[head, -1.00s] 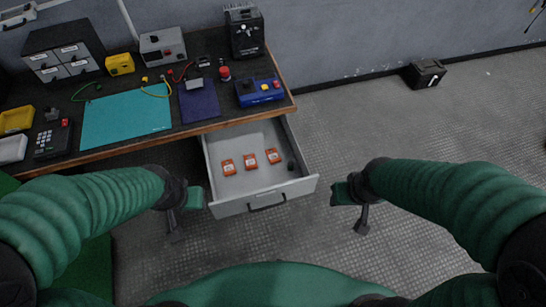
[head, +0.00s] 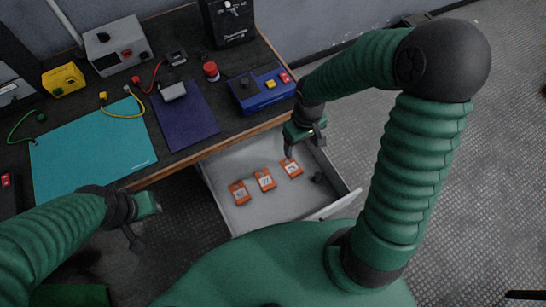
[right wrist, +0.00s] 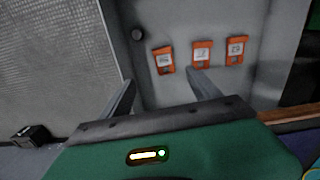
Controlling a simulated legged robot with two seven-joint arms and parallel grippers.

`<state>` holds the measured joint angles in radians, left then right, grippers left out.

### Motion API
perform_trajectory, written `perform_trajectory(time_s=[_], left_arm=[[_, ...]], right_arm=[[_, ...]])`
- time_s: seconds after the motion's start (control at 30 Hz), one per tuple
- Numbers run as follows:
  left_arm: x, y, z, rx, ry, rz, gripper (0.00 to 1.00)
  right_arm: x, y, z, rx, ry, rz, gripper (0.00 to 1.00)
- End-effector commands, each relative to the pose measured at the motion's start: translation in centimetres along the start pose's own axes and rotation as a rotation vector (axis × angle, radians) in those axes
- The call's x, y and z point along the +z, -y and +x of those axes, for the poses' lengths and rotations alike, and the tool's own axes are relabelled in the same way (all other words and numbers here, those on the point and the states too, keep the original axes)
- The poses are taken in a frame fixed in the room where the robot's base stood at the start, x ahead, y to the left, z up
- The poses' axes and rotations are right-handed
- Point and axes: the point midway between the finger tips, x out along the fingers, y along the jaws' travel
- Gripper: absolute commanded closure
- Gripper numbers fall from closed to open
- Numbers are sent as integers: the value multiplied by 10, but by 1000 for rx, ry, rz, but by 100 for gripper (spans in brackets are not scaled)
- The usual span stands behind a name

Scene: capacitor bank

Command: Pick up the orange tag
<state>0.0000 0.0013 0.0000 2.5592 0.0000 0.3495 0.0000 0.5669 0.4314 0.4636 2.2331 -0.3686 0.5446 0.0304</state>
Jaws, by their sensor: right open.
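Three orange tags with white labels lie in a row on the floor of the open drawer (head: 244,218). In the head view they are the left tag (head: 239,192), the middle tag (head: 265,180) and the right tag (head: 291,168). In the right wrist view they show as one tag (right wrist: 163,60), a middle one (right wrist: 202,52) and another (right wrist: 235,49). My right gripper (head: 289,153) is open and empty above the drawer, close to the right tag; its fingers (right wrist: 160,90) show apart in the wrist view. My left gripper (head: 146,222) is left of the drawer, and its jaw state is unclear.
A small dark round object (head: 317,177) lies in the drawer, right of the tags. The bench above holds a blue box with buttons (head: 262,90), a teal mat (head: 90,145) and a dark blue mat (head: 185,122). The bench edge runs behind the drawer.

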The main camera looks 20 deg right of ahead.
Motion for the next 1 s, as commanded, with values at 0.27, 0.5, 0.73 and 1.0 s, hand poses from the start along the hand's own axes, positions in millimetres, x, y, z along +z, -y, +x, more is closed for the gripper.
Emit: perform_trajectory(time_s=[0.27,0.5,0.73,1.0], left_arm=[[7,0,28,0,0,0,64],[12,0,50,0,0,0,64],[16,0,66,0,0,0,64],[19,0,80,0,0,0,64]], right_arm=[[0,0,60,-4,6,-2,28],[-2,1,112,-2,4,-3,28],[-2,5,142,-2,4,-2,28],[-3,6,171,0,2,-2,28]])
